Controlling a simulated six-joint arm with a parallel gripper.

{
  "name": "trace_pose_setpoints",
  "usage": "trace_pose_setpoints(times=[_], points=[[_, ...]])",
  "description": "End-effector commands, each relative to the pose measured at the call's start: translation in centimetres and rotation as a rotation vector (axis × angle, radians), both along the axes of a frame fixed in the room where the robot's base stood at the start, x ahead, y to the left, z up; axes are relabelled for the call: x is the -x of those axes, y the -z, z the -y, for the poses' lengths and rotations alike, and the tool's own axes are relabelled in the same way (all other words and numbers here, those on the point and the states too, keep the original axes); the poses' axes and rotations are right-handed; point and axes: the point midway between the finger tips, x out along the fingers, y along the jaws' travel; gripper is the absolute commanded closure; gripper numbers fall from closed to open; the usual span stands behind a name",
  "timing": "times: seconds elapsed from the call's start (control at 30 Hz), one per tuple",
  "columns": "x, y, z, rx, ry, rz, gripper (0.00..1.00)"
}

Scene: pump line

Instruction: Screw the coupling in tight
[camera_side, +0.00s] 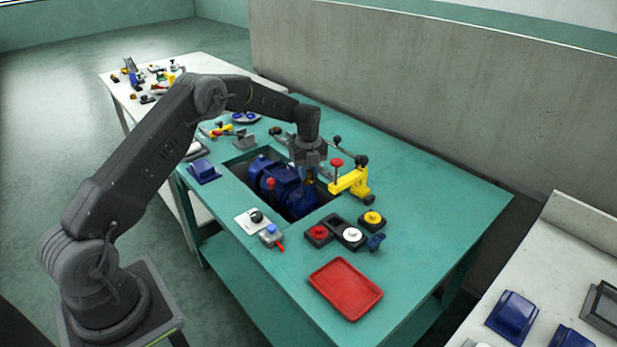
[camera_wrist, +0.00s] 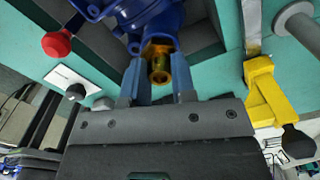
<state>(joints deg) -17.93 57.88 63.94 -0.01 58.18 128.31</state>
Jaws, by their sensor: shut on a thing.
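The coupling (camera_wrist: 159,68) is a small brass-coloured piece at the port of the blue pump (camera_wrist: 150,18) in the wrist view. In the side view my gripper (camera_side: 309,172) points down over the right end of the blue pump (camera_side: 280,185), which sits in the bench opening. The coupling's thread and how deep it sits in the port cannot be told.
A yellow clamp (camera_side: 350,182) stands close right of my gripper, and a red knob (camera_wrist: 56,43) is at the wrist view's left. Push buttons (camera_side: 350,234) and a red tray (camera_side: 345,289) lie in front. The bench's right end is clear.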

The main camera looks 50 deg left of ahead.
Motion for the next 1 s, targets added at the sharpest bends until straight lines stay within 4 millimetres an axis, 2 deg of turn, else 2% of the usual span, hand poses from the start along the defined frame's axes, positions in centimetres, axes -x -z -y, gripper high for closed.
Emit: trace_pose_setpoints(times=[0.17, 0.5, 0.6, 0.87, 0.9, 1.0], points=[[0.02, 0.03, -0.03, 0.0, 0.045, -0.001, 0.93], [0.02, 0.07, -0.03, 0.0, 0.5, -0.001, 0.93], [0.02, 0.07, -0.03, 0.0, 0.581, -0.001, 0.93], [0.02, 0.08, -0.03, 0.0, 0.61, -0.001, 0.93], [0.02, 0.07, -0.03, 0.0, 0.609, -0.001, 0.73], [0.01, 0.07, -0.03, 0.0, 0.609, -0.001, 0.63]])
